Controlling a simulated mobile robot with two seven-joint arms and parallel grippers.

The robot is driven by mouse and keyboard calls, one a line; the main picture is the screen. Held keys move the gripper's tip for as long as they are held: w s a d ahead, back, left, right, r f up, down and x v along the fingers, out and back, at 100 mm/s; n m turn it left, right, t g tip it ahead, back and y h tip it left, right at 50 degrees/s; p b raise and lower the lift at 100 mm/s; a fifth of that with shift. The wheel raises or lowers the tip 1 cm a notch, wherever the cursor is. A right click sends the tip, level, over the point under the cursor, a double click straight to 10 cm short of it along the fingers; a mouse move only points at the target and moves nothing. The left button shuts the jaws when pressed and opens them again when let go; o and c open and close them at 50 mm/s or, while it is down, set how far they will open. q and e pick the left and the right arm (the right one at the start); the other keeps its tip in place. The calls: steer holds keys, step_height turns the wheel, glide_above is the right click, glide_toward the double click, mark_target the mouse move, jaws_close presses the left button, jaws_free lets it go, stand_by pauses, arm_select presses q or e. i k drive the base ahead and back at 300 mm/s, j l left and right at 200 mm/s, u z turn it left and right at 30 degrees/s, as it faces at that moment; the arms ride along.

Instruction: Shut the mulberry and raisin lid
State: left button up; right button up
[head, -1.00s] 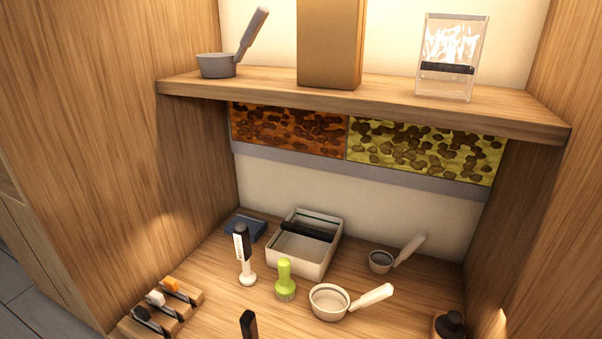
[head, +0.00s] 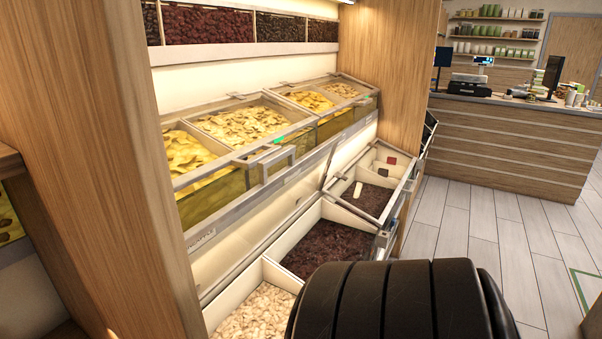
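No gripper of mine is in view. In the lower row of the bulk display, a bin of pale pieces (head: 262,312) stands beside a bin of dark, raisin-like fruit (head: 328,247). Both look uncovered from above. A thin grey bar (head: 333,163) rises at a tilt behind the far end of the dark bin. It looks like the side edge of a raised clear lid, but I cannot make out the whole lid. The front of these bins is partly hidden by a black ribbed part of mine. I cannot read their labels.
Farther along the lower row is a framed section (head: 372,195) with dark fruit. Above, framed lids cover yellow chips (head: 240,124). A wooden panel (head: 125,150) stands at left. A counter (head: 510,140) is at the back right, with free tiled floor (head: 475,235) before it.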

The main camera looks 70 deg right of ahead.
mark_target(199, 230)
steer(key=z, duration=1.65)
